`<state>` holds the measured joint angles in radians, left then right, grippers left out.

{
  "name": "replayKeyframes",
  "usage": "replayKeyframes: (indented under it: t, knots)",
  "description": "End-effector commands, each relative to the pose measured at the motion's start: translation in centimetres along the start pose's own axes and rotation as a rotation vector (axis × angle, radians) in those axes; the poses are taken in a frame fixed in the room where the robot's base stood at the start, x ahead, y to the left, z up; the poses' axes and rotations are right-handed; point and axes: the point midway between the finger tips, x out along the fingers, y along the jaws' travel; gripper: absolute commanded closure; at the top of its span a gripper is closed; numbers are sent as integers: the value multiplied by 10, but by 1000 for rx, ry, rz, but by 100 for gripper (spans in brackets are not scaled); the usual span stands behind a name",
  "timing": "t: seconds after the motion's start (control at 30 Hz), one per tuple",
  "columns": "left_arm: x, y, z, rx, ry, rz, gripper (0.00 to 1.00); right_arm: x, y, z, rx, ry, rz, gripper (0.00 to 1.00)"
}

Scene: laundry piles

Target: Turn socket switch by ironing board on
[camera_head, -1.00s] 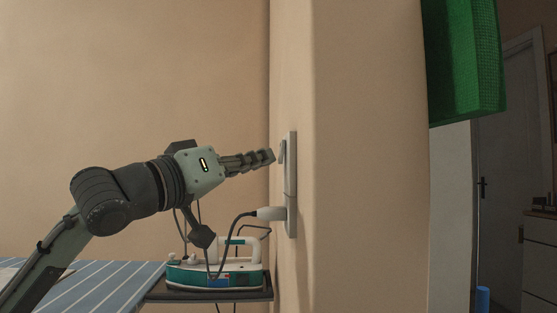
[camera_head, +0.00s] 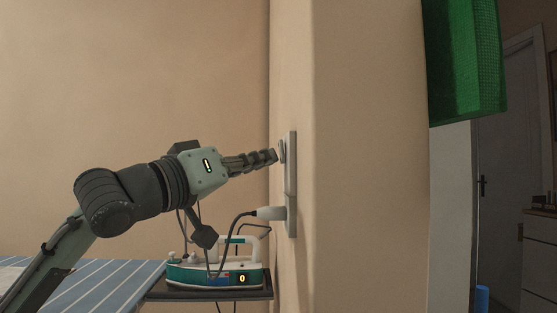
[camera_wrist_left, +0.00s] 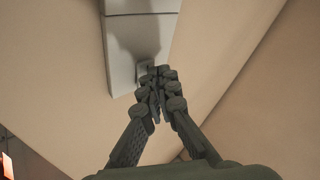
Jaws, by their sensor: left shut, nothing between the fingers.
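The white wall socket (camera_head: 291,185) is mounted on the side face of the wall above the ironing board (camera_head: 100,285). Its rocker switch (camera_head: 282,149) sticks out near the top, and a plug (camera_head: 270,213) sits in the lower part. In the left wrist view the socket plate (camera_wrist_left: 140,55) fills the top, with the switch (camera_wrist_left: 144,73) at its near end. My left gripper (camera_head: 273,156) is shut and empty. Its fingertips (camera_wrist_left: 156,76) are right at the switch; whether they touch is hard to tell. My right gripper is out of view.
A teal and white iron (camera_head: 190,275) stands on a dark rest below my arm, its small display lit with a 0. Its cord runs up to the plug. A green basket-like object (camera_head: 465,60) hangs at the upper right, beyond the wall corner.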

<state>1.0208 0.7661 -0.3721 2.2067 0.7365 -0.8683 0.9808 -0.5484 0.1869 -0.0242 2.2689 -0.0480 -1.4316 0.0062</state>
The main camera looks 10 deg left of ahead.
Motion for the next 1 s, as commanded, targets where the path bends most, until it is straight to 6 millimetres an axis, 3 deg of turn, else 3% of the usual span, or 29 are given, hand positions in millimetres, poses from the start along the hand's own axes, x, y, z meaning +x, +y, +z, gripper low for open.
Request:
replayKeyframes:
  t: [0.63, 1.0]
  knots:
    - [-12, -9, -9, 1, 1, -2, 100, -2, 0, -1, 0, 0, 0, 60]
    - [-37, -28, -26, 2, 1, -4, 100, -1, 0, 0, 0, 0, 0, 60]
